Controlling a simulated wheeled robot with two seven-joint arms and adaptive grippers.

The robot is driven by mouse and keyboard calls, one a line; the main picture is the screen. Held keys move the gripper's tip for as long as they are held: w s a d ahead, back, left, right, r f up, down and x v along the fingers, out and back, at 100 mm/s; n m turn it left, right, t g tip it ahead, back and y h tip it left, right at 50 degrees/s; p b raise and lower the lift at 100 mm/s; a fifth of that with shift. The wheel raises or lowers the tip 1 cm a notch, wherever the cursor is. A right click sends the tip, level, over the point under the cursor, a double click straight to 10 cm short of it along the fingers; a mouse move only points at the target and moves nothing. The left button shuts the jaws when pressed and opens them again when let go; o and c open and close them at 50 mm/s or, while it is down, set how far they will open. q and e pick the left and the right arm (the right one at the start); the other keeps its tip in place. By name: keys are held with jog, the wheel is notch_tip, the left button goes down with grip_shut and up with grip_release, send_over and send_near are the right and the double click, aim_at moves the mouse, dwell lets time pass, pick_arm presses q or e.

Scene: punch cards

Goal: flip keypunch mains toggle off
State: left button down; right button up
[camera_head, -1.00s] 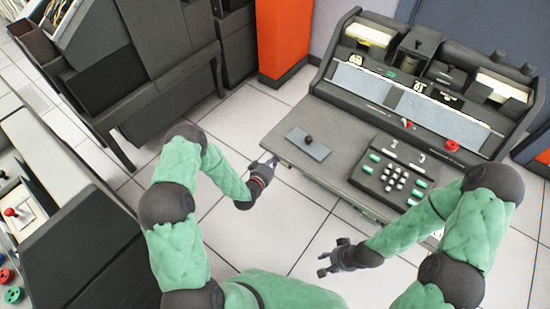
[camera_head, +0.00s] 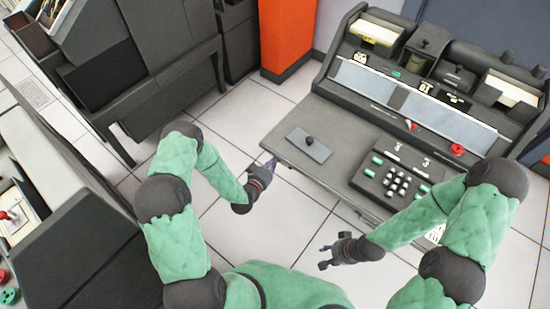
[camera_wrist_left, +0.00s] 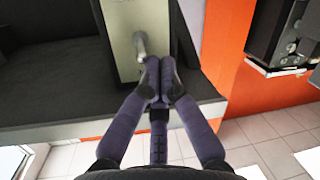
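The keypunch (camera_head: 341,116) is a grey desk-like machine at the right in the head view. A small red lever (camera_head: 411,126) and a red knob (camera_head: 457,149) are on its upper panel. My left gripper (camera_head: 270,163) is beside the desk's left front edge. In the left wrist view its purple fingers (camera_wrist_left: 160,75) are drawn together, with nothing seen between them. A metal toggle lever (camera_wrist_left: 140,44) on a pale plate (camera_wrist_left: 122,20) is just beyond the fingertips; I cannot tell if they touch. My right gripper (camera_head: 328,256) is open and empty, in front of the desk.
A keypad (camera_head: 395,180) and a dark-knobbed plate (camera_head: 309,146) sit on the desk. An orange column (camera_head: 287,35) stands behind. Dark cabinets (camera_head: 100,70) are at left, and a console with a red-tipped lever (camera_head: 7,215) at lower left. Tiled floor between is clear.

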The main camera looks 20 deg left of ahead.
pick_arm(q)
jog(key=shift+s+f, duration=0.15)
jog(key=shift+f, duration=0.05)
pick_arm(e)
jog(key=shift+w+f, duration=0.1)
jog(key=shift+w, duration=0.1)
pick_arm(q)
jog(key=shift+s+a+f+b, duration=0.1)
jog(key=shift+f+b, duration=0.35)
jog(key=shift+b, duration=0.1)
pick_arm(e)
jog(key=shift+w+f, duration=0.15)
jog(key=shift+f, duration=0.3)
pick_arm(q)
jog(key=shift+f, duration=0.1)
pick_arm(e)
jog(key=shift+f, duration=0.1)
